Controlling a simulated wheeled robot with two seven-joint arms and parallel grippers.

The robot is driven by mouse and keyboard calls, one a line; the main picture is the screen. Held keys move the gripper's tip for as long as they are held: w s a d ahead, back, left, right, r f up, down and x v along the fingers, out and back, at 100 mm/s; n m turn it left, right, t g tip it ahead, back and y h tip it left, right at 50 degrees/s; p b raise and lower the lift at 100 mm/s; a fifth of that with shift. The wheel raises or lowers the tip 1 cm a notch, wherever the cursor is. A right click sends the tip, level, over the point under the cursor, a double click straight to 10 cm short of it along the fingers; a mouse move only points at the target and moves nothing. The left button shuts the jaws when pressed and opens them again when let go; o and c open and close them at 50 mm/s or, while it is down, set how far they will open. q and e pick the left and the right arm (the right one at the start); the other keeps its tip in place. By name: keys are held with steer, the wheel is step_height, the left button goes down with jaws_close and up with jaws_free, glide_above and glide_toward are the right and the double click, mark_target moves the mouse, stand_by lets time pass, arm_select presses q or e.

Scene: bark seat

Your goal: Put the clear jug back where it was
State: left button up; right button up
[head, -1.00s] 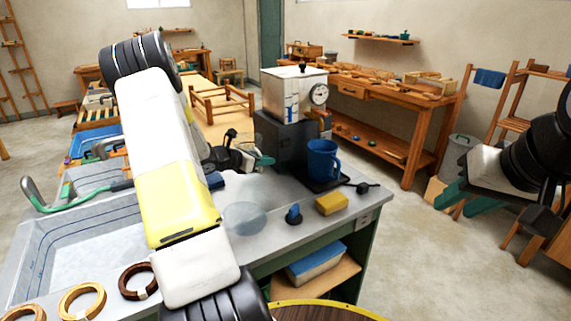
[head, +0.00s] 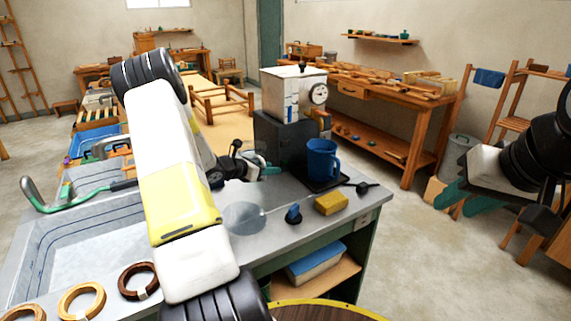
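My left gripper (head: 262,167) is at the back of the metal counter, beside the dark stand. Its teal fingertips show partly, and I cannot tell how far apart they are. The clear jug is hard to make out; a faint see-through shape near the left gripper may be it, but its outline is lost against the dark stand. A grey, round, see-through-looking patch (head: 245,217) lies on the counter in front of the gripper. My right gripper (head: 462,200) is at the right, off the counter, with its teal fingers apart and nothing between them.
A blue mug (head: 321,160) stands on a dark tray, right of the dark stand (head: 281,141) carrying a white box with a dial (head: 291,95). A yellow sponge (head: 331,204) and a small blue knob-like thing (head: 293,213) are near the front edge. A sink (head: 85,245) is at left.

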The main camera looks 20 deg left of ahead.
arm_select(q)
steer(key=shift+r, duration=0.15)
steer(key=v, duration=1.1)
steer(key=s+d+r+m+g+h, duration=0.1)
steer(key=s+d+r+m+g, duration=0.15)
steer(key=d+r+m, duration=0.35)
steer(key=s+d+r+m+g, duration=0.2)
steer(key=s+d+m, duration=0.2)
steer(key=d, duration=0.3)
steer(key=s+d+r+m+g+h, duration=0.1)
steer(key=s+d+r+m+g, duration=0.2)
steer(key=d, duration=0.4)
steer(key=s+d+r+m+t+y, duration=0.1)
steer(key=s+r+m+y, duration=0.2)
steer(key=s+m, duration=0.5)
steer(key=s+d+r+m+y, duration=0.2)
steer(key=s+r+m+y, duration=0.1)
steer(key=s+m, duration=0.6)
steer(key=shift+s+d+r+m+t, duration=0.3)
steer(key=shift+r+m, duration=0.2)
steer(key=shift+r, duration=0.3)
